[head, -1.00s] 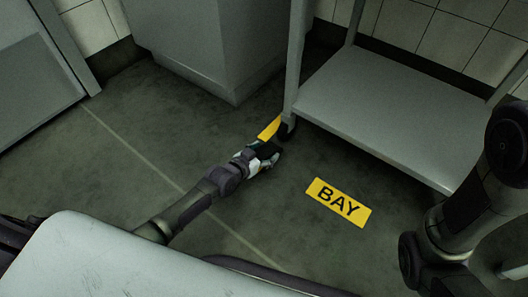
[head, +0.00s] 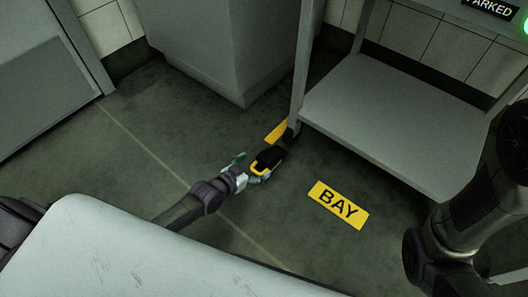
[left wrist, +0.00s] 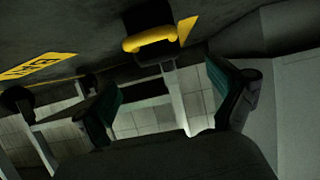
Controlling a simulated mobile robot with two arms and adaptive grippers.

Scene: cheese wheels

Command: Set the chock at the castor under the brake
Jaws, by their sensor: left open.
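The chock (head: 271,158) is a black block with a yellow handle. It is on the floor just in front of the castor (head: 291,134) at the cart's near left leg, with a small gap visible in the head view. I cannot make out a brake. My right gripper is out of view.
The grey cart (head: 390,120) has a low shelf and a PARKED sign (head: 490,8) with a green light. A yellow floor patch (head: 276,131) lies beside the castor. A yellow BAY label (head: 338,205) is on the floor. A grey cabinet (head: 220,45) stands behind.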

